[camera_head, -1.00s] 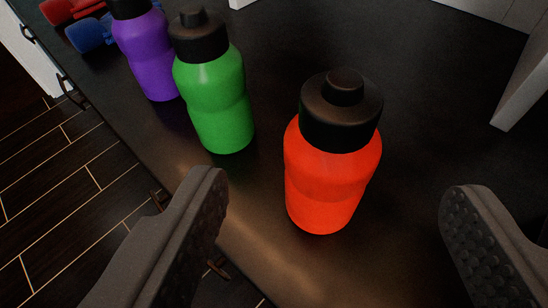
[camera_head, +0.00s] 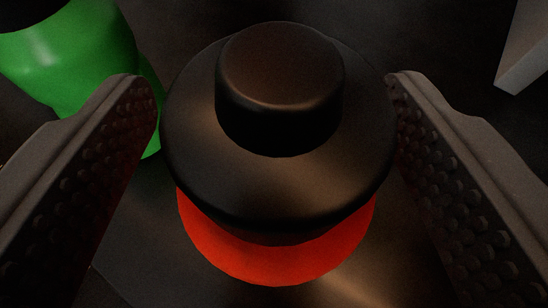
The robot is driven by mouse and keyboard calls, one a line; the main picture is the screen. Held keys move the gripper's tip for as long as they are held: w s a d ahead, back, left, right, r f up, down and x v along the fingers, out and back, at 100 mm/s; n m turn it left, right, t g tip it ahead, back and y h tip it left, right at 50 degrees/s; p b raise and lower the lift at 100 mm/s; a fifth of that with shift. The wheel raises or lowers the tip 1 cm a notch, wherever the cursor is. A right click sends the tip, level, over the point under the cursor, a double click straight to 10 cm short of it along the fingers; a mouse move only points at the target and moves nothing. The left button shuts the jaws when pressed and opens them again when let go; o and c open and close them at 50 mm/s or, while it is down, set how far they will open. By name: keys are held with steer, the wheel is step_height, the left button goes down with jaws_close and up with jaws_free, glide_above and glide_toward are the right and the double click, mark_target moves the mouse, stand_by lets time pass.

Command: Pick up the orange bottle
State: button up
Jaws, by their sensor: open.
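The orange bottle (camera_head: 278,258) stands upright on the dark countertop, seen from above. Its wide black cap (camera_head: 270,185) fills the middle of the view and hides most of the orange body. My gripper (camera_head: 272,95) is open, with one textured finger on each side of the cap. The left finger is very close to the cap's left edge and the right finger is close to its right edge. I cannot tell whether either finger touches it.
A green bottle (camera_head: 75,60) stands at the upper left, partly behind my left finger. A pale upright panel (camera_head: 525,50) is at the upper right. Dark countertop (camera_head: 440,50) between the orange bottle and the panel is clear.

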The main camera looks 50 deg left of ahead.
steer(key=shift+x, duration=0.95)
steer(key=shift+r, duration=0.1)
steer(key=c, duration=1.4)
